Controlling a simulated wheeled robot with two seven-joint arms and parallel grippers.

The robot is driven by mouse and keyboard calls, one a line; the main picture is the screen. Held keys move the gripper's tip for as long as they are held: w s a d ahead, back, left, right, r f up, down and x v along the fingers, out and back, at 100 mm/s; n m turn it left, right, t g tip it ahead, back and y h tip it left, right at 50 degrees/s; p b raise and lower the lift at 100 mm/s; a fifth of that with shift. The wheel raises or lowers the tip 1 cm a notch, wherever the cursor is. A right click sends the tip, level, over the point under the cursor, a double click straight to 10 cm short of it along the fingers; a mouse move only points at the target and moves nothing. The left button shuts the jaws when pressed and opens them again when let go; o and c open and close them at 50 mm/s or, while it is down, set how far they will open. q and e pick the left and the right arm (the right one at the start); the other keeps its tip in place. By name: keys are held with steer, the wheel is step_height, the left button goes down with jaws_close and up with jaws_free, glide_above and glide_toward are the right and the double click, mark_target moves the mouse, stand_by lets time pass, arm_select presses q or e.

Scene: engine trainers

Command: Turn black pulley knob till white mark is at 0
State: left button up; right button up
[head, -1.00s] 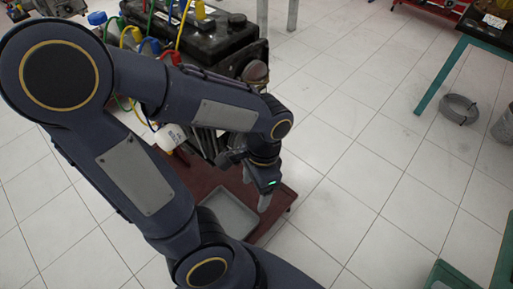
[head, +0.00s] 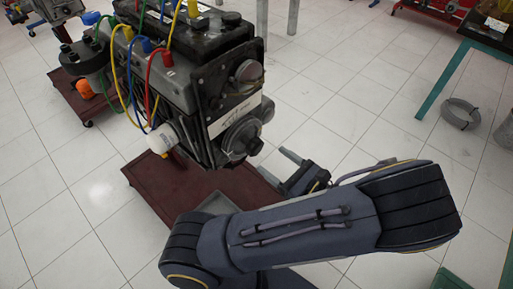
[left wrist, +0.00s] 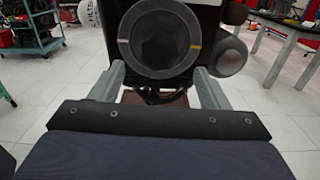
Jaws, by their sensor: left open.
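The black pulley knob (head: 242,137) is on the front face of the engine (head: 190,80). In the left wrist view the knob (left wrist: 158,45) is a dark round ring, large and near the middle. A pale mark shows on its left side and a yellowish mark on its right. I cannot read a 0. My left gripper (head: 272,161) is open and empty, below and right of the knob in the head view. In the left wrist view its fingers (left wrist: 158,70) stand apart, pointing towards the knob's lower left and lower right. Contact is not visible. My right gripper is not in view.
A smaller round pulley (left wrist: 228,56) sits right of the knob in the left wrist view. A white filter (head: 163,138) and coloured cables are on the engine's side. The engine stands over a dark red base (head: 150,185). Tiled floor to the right is clear around a grey coil (head: 460,113).

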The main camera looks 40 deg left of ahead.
mark_target(259, 150)
arm_select(q)
steer(key=a, duration=0.7)
steer(key=shift+w+a+p, duration=0.25)
steer(key=shift+w+p, duration=0.05)
steer(key=c, duration=1)
